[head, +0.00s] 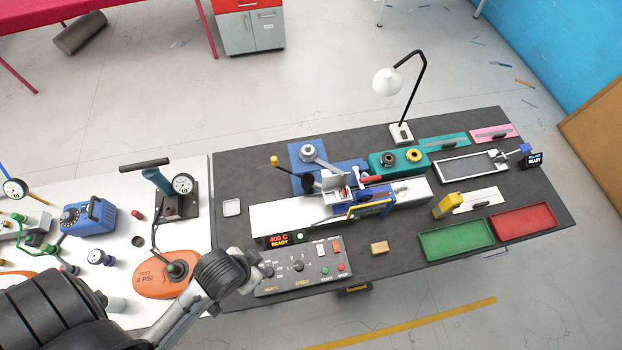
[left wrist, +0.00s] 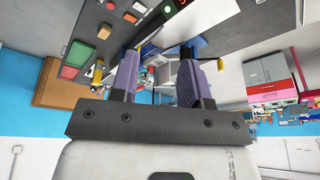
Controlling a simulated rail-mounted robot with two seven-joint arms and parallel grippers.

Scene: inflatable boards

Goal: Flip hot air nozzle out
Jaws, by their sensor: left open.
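The hot air machine (head: 275,216) is a long white bed on the dark table, with a lit display reading 400 C READY. Its blue head (head: 305,172) carries a grey round part and a lever. The nozzle is too small to pick out for sure among the parts at the middle of the bed. My left gripper (head: 256,268) is beside the left end of the grey control panel (head: 312,262), in front of the machine. In the left wrist view, its two purple-grey fingers (left wrist: 158,75) are apart and empty, with machine parts beyond them. My right gripper is out of view.
A teal box (head: 385,168) and a lamp (head: 400,130) stand behind the bed. Green (head: 455,243) and red (head: 522,222) trays lie at the right. An orange board piece (head: 160,282) and a blue gauge box (head: 88,217) are on the white table.

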